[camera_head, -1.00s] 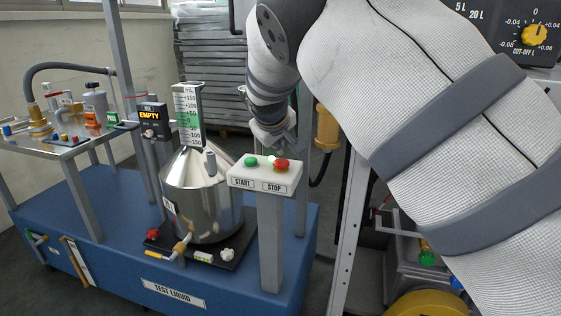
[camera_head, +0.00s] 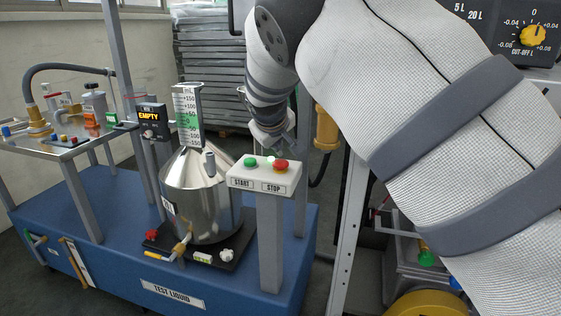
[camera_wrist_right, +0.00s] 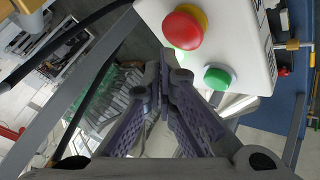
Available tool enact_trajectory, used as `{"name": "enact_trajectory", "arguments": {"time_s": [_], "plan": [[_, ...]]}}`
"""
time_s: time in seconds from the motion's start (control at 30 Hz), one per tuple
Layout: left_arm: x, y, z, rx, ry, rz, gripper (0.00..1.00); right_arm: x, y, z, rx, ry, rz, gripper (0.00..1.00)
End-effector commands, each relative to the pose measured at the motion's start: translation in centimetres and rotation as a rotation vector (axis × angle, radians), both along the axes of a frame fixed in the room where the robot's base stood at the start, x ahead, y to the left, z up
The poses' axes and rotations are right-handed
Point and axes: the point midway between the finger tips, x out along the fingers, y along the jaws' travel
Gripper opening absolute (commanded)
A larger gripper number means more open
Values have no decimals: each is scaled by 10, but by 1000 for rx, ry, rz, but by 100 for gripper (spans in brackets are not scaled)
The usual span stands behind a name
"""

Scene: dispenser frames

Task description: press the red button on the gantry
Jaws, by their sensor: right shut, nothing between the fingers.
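The red button (camera_head: 281,166) is a round red cap on the right of a white box (camera_head: 264,178), above a STOP label. A green button (camera_head: 250,161) sits on its left above START. In the right wrist view the red button (camera_wrist_right: 184,27) has a yellow collar, and the green button (camera_wrist_right: 217,77) is beside it. My right gripper (camera_head: 282,148) is just behind the box in the head view, partly hidden by it. In the wrist view my right gripper (camera_wrist_right: 164,65) is shut and empty, its tips beside the box and apart from the red button. My left gripper is out of view.
The box tops a grey post (camera_head: 270,240) on a blue base (camera_head: 110,215). A steel vessel (camera_head: 203,200) with a scale panel stands left of it. A display (camera_head: 149,116) reads EMPTY. A grey upright (camera_head: 345,235) stands right; stacked grey racks (camera_head: 212,60) are behind.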

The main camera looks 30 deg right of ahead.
Motion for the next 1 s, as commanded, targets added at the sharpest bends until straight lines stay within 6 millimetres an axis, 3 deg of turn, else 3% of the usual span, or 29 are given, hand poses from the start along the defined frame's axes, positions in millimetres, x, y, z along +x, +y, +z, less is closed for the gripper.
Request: {"name": "enact_trajectory", "arguments": {"time_s": [1.0], "plan": [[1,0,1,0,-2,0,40,0,0,-9,0,0,0,0]]}}
